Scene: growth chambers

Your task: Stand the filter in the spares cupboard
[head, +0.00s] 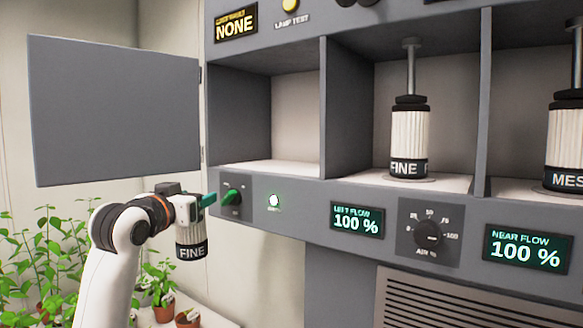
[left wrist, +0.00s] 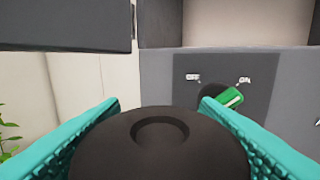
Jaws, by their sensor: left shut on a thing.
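My left gripper (head: 205,200) is shut on a filter (head: 191,238), white and ribbed with a black band reading FINE. It hangs upright below the fingers, in front of the cabinet and lower than the bay floors. In the left wrist view the teal fingers (left wrist: 160,104) grip the filter's round black cap (left wrist: 160,150); its body is hidden there. The bay at the left (head: 297,167) is empty, and its grey door (head: 115,110) stands open to the left. I see no label naming a spares cupboard. My right gripper is not in view.
A green knob (head: 231,196) is close beside my left gripper; it also shows in the left wrist view (left wrist: 230,98). Another FINE filter (head: 409,140) stands under a rod in the middle bay, a MES-labelled one (head: 566,145) at right. Potted plants (head: 160,285) stand below.

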